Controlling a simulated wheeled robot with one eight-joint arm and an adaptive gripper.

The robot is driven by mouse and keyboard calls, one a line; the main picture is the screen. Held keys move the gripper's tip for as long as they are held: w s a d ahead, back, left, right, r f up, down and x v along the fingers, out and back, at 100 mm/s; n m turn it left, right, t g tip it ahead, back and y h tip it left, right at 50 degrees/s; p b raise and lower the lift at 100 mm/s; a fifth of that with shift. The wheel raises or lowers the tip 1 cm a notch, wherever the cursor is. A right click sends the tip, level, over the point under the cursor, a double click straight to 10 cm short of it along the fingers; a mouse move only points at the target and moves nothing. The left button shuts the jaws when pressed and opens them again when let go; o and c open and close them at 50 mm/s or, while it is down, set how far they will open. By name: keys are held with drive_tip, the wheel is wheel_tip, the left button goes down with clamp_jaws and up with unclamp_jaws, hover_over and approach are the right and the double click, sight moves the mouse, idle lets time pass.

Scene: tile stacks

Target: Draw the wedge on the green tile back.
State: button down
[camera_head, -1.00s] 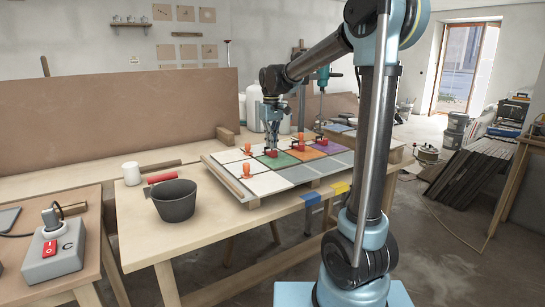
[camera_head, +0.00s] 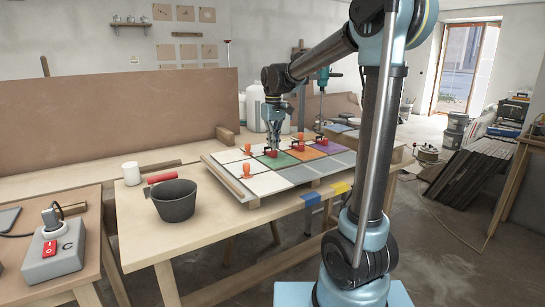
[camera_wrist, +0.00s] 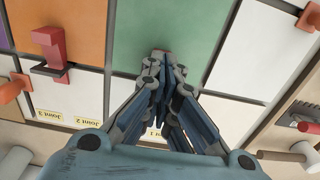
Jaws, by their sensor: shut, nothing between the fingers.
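The green tile (camera_head: 279,161) lies in the tile panel between white and orange tiles. A red wedge (camera_head: 270,153) sits at its edge, directly below my gripper (camera_head: 275,147). In the wrist view the green tile (camera_wrist: 185,30) fills the top middle. My gripper (camera_wrist: 160,62) is shut there, its fingertips over the tile's lower part. The wedge is mostly hidden behind the fingers. Whether they touch it, I cannot tell. Another red wedge (camera_wrist: 50,50) stands on the orange tile (camera_wrist: 72,18) to the left.
Orange clips (camera_head: 246,168) stand on the white tiles. A purple tile (camera_head: 327,145) with a red wedge lies at the far right. A dark bucket (camera_head: 175,203) and a white cup (camera_head: 131,174) stand on the table at left. Tools (camera_wrist: 285,155) lie at right in the wrist view.

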drive_tip(key=shift+s+d+r, duration=0.25)
drive_tip(key=shift+s+d, duration=0.4)
drive_tip(key=shift+s, duration=0.3)
drive_tip(key=shift+s+d+r, duration=0.2)
drive_tip(key=shift+s+d, duration=0.4)
drive_tip(key=shift+s, duration=0.3)
idle(0.6)
wheel_tip(320, 180, up, 6)
drive_tip(key=shift+w+a, duration=0.15)
idle(1.2)
wheel_tip(320, 180, up, 12)
drive_tip(key=s+d+f+m+t, duration=0.1)
drive_tip(key=s+d+f+m, duration=0.2)
drive_tip(key=s+d+f, duration=0.9)
drive_tip(key=s+d+f+m, duration=0.1)
drive_tip(key=s+d+f, duration=0.1)
drive_tip(key=s+f, duration=0.3)
drive_tip(key=s+d+f+m, duration=0.1)
drive_tip(key=s+f, duration=0.4)
drive_tip(key=f, duration=0.6)
drive_tip(key=s+d+f+m+t, duration=0.1)
drive_tip(key=s+d+f, duration=0.2)
drive_tip(key=s+f, duration=0.2)
wheel_tip(320, 180, down, 3)
drive_tip(key=shift+s+d+m, duration=0.15)
drive_tip(key=shift+d+m, duration=0.15)
